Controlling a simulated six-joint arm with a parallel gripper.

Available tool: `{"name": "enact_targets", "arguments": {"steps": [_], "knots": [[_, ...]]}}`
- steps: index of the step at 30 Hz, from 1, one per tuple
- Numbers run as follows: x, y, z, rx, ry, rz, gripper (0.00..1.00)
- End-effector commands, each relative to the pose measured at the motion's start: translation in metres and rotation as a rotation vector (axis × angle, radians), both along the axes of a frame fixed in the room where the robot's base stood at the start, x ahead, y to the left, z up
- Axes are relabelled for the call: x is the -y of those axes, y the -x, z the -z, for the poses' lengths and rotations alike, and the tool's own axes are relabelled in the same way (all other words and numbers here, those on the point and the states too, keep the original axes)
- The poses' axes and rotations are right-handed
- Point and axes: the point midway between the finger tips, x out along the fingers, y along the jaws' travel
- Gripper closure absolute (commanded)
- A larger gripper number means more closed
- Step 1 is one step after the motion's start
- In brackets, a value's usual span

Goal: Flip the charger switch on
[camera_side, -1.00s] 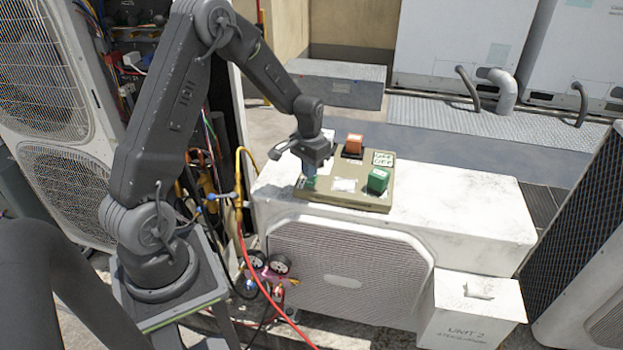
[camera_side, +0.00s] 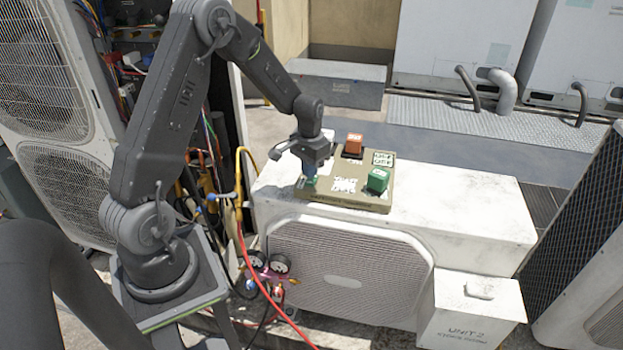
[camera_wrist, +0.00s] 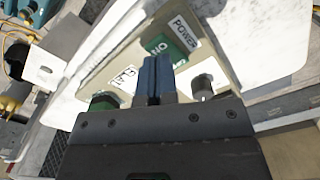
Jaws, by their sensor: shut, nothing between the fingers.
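A tan switch panel (camera_side: 343,197) lies on top of a white condenser unit. In the side view it carries an orange switch (camera_side: 353,145) at the back, a green switch (camera_side: 377,180) at the right and white labels too small to read. My gripper (camera_side: 309,178) is shut and empty, pointing down at the panel's left front, over or beside a green part there. In the wrist view its blue fingers (camera_wrist: 152,78) lie close to a green switch (camera_wrist: 164,46) marked ON, beside a POWER label (camera_wrist: 184,32). Contact cannot be told. No charger label can be read.
A grey knob (camera_wrist: 202,86) and another green part (camera_wrist: 104,101) sit near the fingers. The white condenser top (camera_side: 455,205) is clear right of the panel. A red hose (camera_side: 258,275) and gauges (camera_side: 279,263) hang at its left front.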

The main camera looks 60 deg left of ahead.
Motion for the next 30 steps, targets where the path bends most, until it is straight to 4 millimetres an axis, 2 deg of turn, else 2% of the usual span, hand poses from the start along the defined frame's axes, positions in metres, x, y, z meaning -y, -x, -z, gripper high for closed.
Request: {"name": "enact_targets", "arguments": {"steps": [30], "knots": [[0.0,0.0,0.015,-0.001,0.0,0.0,1.0]]}}
